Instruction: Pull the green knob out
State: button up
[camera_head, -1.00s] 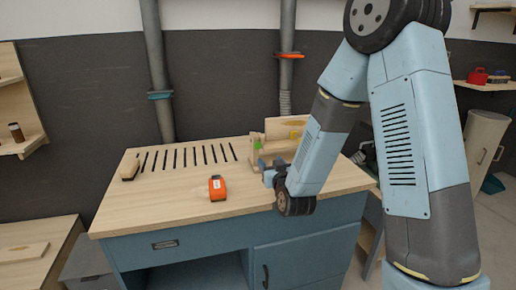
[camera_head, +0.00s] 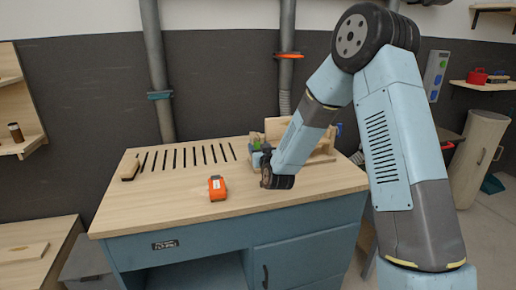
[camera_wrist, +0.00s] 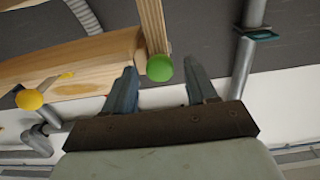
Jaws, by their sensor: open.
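The green knob (camera_wrist: 159,68) is round and shows between the two fingertips of my gripper (camera_wrist: 160,78) in the wrist view. It sits at the end of a wooden bar on a wooden block form. My gripper is open, with one finger on each side of the knob; I cannot tell whether either finger touches it. In the head view my gripper (camera_head: 255,158) is at the left end of the wooden form (camera_head: 277,128) on the workbench, and the knob is largely hidden there. A yellow knob (camera_wrist: 30,99) is on the form to the left in the wrist view.
The workbench (camera_head: 180,209) has slots at its back left. An orange tool (camera_head: 217,188) and a brush-like block (camera_head: 130,169) lie on it. Grey pipes (camera_head: 157,75) stand behind. The front left of the bench top is clear.

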jog(key=shift+w+a, duration=0.15)
jog(key=shift+w, duration=0.45)
jog(key=shift+c, duration=0.4)
grip_shut()
